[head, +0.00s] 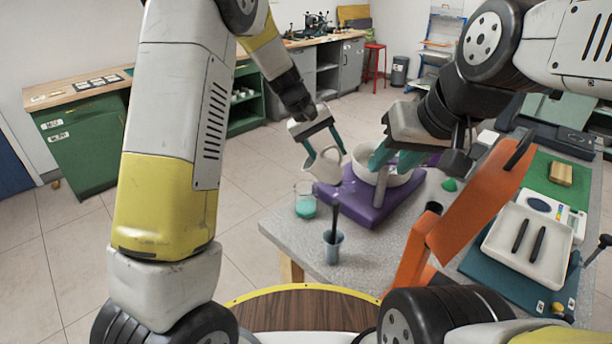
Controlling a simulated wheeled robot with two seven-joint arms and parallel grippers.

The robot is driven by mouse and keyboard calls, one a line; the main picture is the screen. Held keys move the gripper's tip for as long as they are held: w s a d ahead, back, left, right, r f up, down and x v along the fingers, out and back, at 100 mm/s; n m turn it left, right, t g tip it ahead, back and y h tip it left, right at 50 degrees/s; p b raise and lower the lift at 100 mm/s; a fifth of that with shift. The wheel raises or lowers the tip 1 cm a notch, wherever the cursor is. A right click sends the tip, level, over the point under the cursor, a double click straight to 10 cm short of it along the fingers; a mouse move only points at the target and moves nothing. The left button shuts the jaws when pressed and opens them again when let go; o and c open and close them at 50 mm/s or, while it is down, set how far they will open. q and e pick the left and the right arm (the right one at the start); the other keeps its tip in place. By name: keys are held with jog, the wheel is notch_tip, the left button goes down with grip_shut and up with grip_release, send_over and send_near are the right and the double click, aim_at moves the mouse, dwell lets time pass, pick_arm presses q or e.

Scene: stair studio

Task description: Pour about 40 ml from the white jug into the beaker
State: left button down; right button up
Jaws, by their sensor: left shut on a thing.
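The white jug (327,168) hangs from my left gripper (325,150), which is shut on it near the rim and handle. The jug looks tilted, with its lip toward the left. The glass beaker (305,201) stands on the grey table just below and left of the jug, with teal-green liquid in it. I cannot make out a stream between them. My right gripper (394,160) is at a white bowl (398,176), its teal fingers apart; the bowl is partly hidden behind it.
A purple mat (365,212) lies under the bowl, with a pale post in front. A small grey cup (333,247) with a dark stick stands nearer. An orange bracket (462,214) rises at right, beside a white tray (528,246) and a scale (556,211).

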pick_arm(q)
jog(key=shift+a+f+h, duration=0.25)
jog(key=shift+a+h, duration=0.15)
jog(key=shift+h, duration=0.35)
jog(key=shift+a+f+h, duration=0.2)
jog(key=shift+a+h, duration=0.15)
jog(key=shift+h, duration=0.4)
jog(key=shift+a, duration=0.1)
jog(key=shift+s+d+f+h+b, duration=0.1)
jog(key=shift+d+h+b, duration=0.3)
jog(key=shift+d, duration=0.6)
jog(key=shift+a+h+b, duration=0.1)
jog(key=shift+h+b, duration=0.35)
jog(key=shift+h, duration=0.15)
dwell(0.9)
jog(key=shift+d+r+y, duration=0.2)
jog(key=shift+d+y, duration=0.35)
jog(key=shift+y, duration=0.15)
jog(key=shift+d+r+y, duration=0.2)
jog(key=shift+d+y, duration=0.2)
jog(key=shift+y, duration=0.1)
jog(key=shift+d+r+y, duration=0.15)
jog(key=shift+d+y, duration=0.15)
jog(key=shift+y, duration=0.55)
jog(key=shift+d+r+y, duration=0.15)
jog(key=shift+d+y, duration=0.15)
jog(key=shift+y, duration=0.55)
jog(key=shift+d+f+y, duration=0.1)
jog(key=shift+f+y, duration=0.25)
jog(key=shift+y, duration=0.15)
